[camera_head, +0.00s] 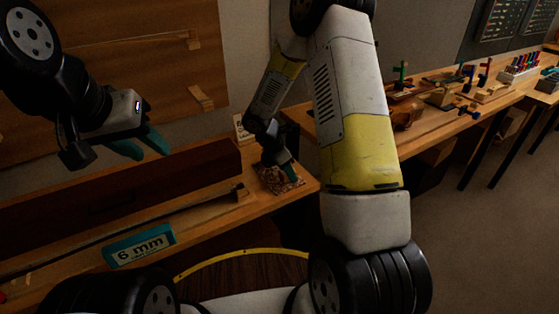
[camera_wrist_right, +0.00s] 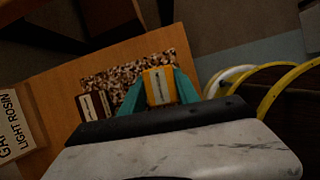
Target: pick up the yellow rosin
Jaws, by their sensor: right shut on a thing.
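The yellow rosin (camera_wrist_right: 159,86) is a small orange-yellow block with a pale label. It sits between the teal fingers of my right gripper (camera_wrist_right: 160,92), which is shut on it. In the head view my right gripper (camera_head: 279,160) points down at the speckled brown mat (camera_head: 290,184), and the rosin is hidden there. I cannot tell whether the rosin touches the mat. The mat also shows behind the fingers in the right wrist view (camera_wrist_right: 125,76). My left gripper (camera_head: 141,146) hangs empty at the left, its teal fingers apart, above the long wooden case.
A dark rosin block (camera_wrist_right: 91,106) lies left of the right fingers. A light rosin box (camera_wrist_right: 17,127) stands at the left edge. The long dark case (camera_head: 120,185), a bow and a "6 mm" box (camera_head: 139,246) fill the bench's left. Another tool bench (camera_head: 440,120) stands right.

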